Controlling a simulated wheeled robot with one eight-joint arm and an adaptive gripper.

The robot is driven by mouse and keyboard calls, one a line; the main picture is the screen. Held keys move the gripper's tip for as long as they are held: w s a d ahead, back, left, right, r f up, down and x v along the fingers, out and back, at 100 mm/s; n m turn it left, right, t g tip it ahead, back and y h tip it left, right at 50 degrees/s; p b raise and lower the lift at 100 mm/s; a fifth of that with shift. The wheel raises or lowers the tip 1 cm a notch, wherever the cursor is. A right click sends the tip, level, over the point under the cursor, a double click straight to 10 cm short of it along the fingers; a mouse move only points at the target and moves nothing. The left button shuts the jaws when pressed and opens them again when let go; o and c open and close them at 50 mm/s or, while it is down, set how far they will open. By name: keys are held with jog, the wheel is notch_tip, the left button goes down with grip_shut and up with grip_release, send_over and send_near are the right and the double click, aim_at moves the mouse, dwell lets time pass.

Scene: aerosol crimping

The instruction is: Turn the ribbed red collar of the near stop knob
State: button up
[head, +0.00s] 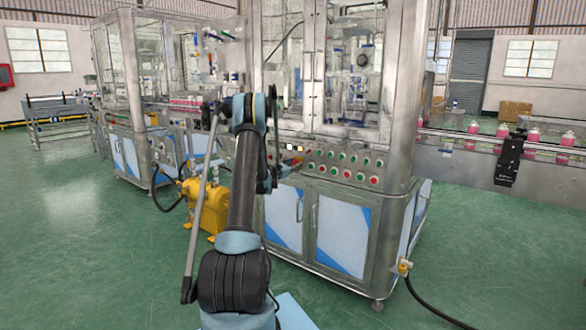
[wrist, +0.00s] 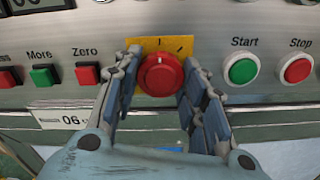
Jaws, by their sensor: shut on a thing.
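The near stop knob (wrist: 161,75) is a round red knob with a white mark at its top, on a yellow plate (wrist: 160,44) on the steel control panel. In the wrist view my gripper (wrist: 161,72) has one finger on each side of the knob and is shut on its red collar. The collar's ribs are too small to make out, and the fingers cover part of its sides. In the head view my arm reaches to the panel's left end, and the knob cannot be made out clearly there.
Left of the knob are a red Zero button (wrist: 87,74) and a green More button (wrist: 44,76). Right of it are a green Start button (wrist: 241,69) and a red Stop button (wrist: 297,68). A yellow machine (head: 207,203) stands on the floor left of the cabinet.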

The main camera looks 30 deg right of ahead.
dwell(0.3)
jog(key=o, duration=1.1)
jog(key=shift+c, duration=0.2)
jog(key=v, duration=1.2)
jog(key=shift+f, duration=0.1)
